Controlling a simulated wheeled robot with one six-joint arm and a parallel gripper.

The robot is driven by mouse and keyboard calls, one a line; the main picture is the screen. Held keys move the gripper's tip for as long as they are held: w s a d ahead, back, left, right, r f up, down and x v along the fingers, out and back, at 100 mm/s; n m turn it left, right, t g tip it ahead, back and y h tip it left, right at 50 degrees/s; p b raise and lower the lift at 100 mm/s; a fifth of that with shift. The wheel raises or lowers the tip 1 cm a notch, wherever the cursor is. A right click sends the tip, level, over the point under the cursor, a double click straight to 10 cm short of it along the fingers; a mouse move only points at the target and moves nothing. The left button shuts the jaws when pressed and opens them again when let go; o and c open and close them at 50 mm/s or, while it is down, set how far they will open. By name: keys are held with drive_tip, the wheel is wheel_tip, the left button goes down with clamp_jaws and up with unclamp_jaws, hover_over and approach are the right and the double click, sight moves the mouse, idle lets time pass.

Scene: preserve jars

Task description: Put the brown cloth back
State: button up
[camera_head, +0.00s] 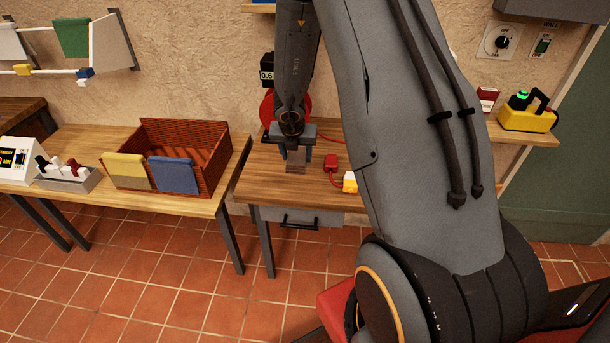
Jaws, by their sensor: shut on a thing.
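My gripper (295,153) points down over the right wooden table and is shut on the brown cloth (296,161). Only a small grey-brown piece of the cloth shows between and below the fingers; the rest is hidden by the gripper. I cannot tell whether the cloth touches the table top. A reddish-brown wicker basket (213,150) stands on the left table. A yellow cloth (127,170) and a blue cloth (173,175) hang over its front rim.
The left table (160,202) also holds a grey rack (67,180) and a white device (18,160). A red and a yellow connector (350,183) lie right of my gripper. A wall rail (40,71) carries a green cloth (72,38) and pale cloths. A gap separates the tables.

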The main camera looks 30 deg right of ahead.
drive_tip(key=shift+f+b, duration=2.55)
drive_tip(key=shift+f, duration=1.35)
drive_tip(key=o, duration=1.1)
